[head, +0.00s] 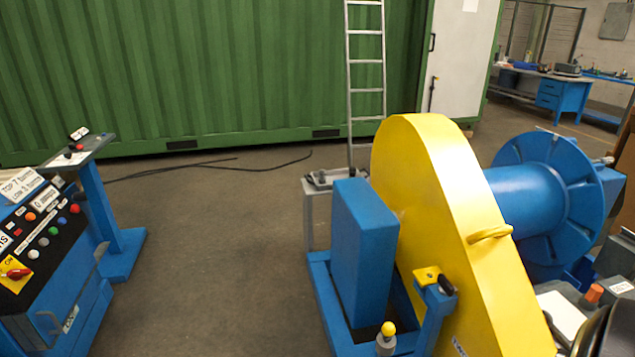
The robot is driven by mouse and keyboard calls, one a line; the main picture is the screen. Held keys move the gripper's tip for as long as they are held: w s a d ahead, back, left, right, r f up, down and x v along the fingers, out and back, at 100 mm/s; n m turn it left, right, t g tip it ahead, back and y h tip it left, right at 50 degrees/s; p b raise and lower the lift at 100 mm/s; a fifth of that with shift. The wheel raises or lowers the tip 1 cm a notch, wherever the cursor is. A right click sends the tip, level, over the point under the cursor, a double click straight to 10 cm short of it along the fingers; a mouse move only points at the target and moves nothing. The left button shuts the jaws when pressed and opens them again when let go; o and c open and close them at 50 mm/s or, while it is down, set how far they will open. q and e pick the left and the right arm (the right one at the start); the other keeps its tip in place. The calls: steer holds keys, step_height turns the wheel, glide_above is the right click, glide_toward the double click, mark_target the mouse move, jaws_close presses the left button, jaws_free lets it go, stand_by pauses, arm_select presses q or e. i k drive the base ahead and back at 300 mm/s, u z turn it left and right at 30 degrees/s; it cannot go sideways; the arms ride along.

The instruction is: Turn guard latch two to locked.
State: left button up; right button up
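The large yellow chain guard (425,180) stands upright at the right of centre in the head view, with a yellow handle (490,235) on its side. A latch (446,287) with a black knob and a yellow plate (427,275) sits on top of a blue post in front of the guard. Neither of my grippers shows in the head view.
A blue block (362,250) stands beside the guard, with a yellow-topped knob (388,329) in front. A blue drum (530,200) is behind the guard. A control panel (45,230) stands left. A ladder (366,75) leans on the green container (200,80).

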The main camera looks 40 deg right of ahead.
mark_target(446, 288)
steer(key=i, duration=2.95)
steer(key=z, duration=3.4)
steer(key=i, duration=0.55)
